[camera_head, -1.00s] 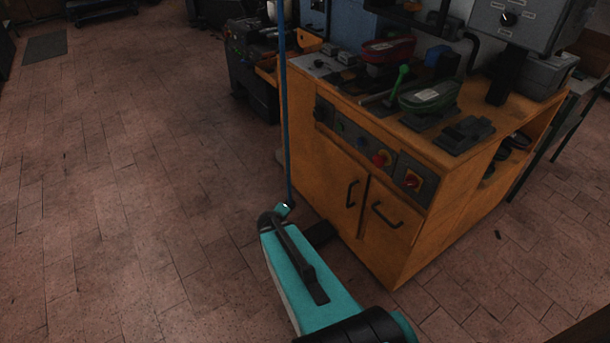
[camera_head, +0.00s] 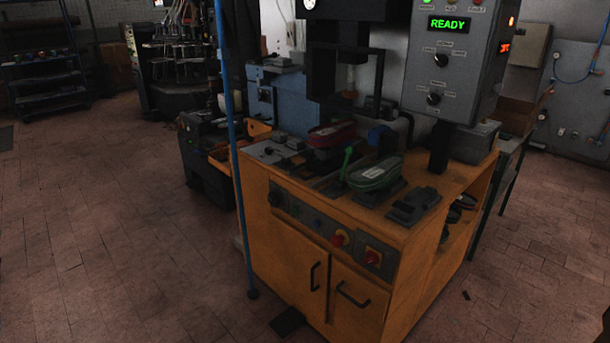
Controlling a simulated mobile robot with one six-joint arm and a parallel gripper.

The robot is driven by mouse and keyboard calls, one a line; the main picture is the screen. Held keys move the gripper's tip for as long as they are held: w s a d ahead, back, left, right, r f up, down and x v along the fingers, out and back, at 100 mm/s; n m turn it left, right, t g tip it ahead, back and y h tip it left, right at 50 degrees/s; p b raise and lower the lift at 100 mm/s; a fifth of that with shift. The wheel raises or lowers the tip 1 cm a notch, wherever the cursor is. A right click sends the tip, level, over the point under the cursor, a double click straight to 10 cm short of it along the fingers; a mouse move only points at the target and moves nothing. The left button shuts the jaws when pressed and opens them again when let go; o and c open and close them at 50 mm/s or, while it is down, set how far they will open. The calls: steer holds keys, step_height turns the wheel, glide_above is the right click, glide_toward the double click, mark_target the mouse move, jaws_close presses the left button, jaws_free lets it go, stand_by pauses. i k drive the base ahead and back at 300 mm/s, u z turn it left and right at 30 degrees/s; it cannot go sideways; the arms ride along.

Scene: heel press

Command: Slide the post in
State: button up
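The heel press stands on an orange cabinet (camera_head: 272,228). On its top, a red shoe-shaped piece (camera_head: 331,134) sits at the back, under the dark press frame (camera_head: 322,68). A green shoe-shaped piece (camera_head: 374,172) sits nearer the front edge on a dark base. A lever with a bright green knob (camera_head: 348,155) stands between them, tilted. I cannot tell which part is the post. A grey control box (camera_head: 452,65) at the right shows a green READY display (camera_head: 449,24). My gripper is not in view.
A blue pole (camera_head: 236,165) stands at the cabinet's front left corner. A black piece (camera_head: 288,320) lies on the floor by the cabinet base. A dark machine (camera_head: 207,160) stands behind left. The tiled floor (camera_head: 110,240) at left is free.

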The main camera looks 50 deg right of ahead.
mark_target(329, 160)
steer(key=z, duration=0.05)
steer(key=k, duration=0.65)
steer(key=u, duration=0.4)
steer(key=i, duration=1.45)
steer(key=z, duration=0.1)
